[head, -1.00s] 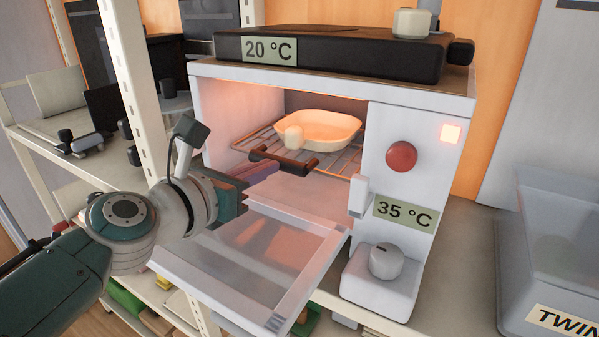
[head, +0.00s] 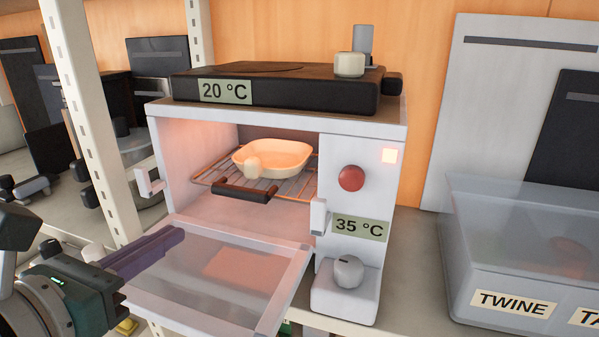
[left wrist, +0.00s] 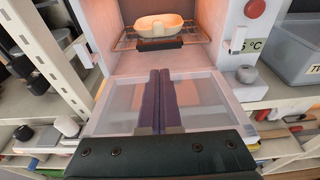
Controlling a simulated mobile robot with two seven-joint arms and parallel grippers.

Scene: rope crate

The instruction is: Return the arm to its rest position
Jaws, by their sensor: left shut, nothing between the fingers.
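My left gripper (head: 172,243) is at the lower left in the head view, in front of the oven and over the left part of its lowered glass door (head: 215,270). Its two purple fingers are shut together with nothing between them; they also show in the left wrist view (left wrist: 165,95), pointing toward the oven opening. The white oven (head: 355,270) stands open. Inside, a cream dish (head: 285,158) sits on a wire rack (head: 300,187) with a dark handle bar (head: 245,193) at its front. My right gripper is not in view.
A black hot plate (head: 300,95) reading 20 °C lies on top of the oven. The oven's label reads 35 °C. A clear bin (head: 520,245) marked TWINE stands at the right. A shelf post (head: 95,140) rises at the left, near my arm.

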